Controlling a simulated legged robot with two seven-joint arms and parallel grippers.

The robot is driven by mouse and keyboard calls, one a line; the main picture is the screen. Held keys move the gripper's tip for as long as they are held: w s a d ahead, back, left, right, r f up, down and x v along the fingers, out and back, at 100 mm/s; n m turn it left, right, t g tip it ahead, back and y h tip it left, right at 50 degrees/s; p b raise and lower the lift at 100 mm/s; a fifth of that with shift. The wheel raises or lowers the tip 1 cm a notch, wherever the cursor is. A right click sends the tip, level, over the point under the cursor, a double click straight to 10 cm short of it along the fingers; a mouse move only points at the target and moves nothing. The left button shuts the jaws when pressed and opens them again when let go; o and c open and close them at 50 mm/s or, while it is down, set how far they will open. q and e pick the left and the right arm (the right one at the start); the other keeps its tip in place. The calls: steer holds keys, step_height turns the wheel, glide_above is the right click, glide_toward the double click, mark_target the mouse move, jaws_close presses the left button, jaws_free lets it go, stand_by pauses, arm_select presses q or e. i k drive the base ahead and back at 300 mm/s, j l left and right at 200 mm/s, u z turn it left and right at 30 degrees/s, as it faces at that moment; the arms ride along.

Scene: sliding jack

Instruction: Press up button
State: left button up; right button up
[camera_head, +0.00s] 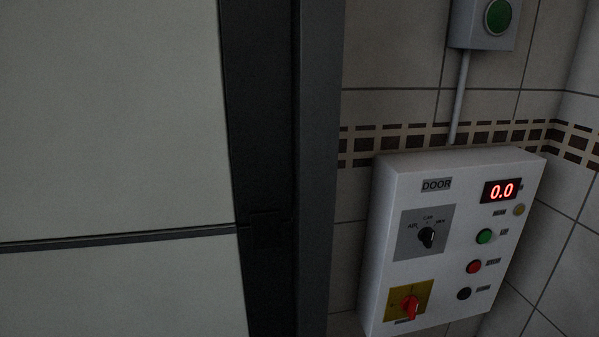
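A white control box (388,254) labelled DOOR is fixed to the tiled wall at the lower right. On its right side is a column of buttons. The green up button (484,236) is the upper one, with a small label beside it. Below it are a red button (474,266) and a black button (464,293). A red display (501,191) above reads 0.0. Neither of my grippers is in view, and nothing covers the buttons.
A black selector knob (427,237) and a red rotary switch (409,306) on a yellow plate are on the same box. A grey box with a large green button (498,16) is higher up. A pale panelled door (110,120) with a dark frame (319,170) fills the left.

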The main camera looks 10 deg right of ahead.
mark_target(485, 236)
steer(key=i+l+z, duration=0.1)
steer(key=z, duration=1.25)
steer(key=i+l+u, duration=0.2)
steer(key=i, duration=0.2)
steer(key=i+l+u, duration=0.1)
steer(key=i+u, duration=0.15)
steer(key=i, duration=0.1)
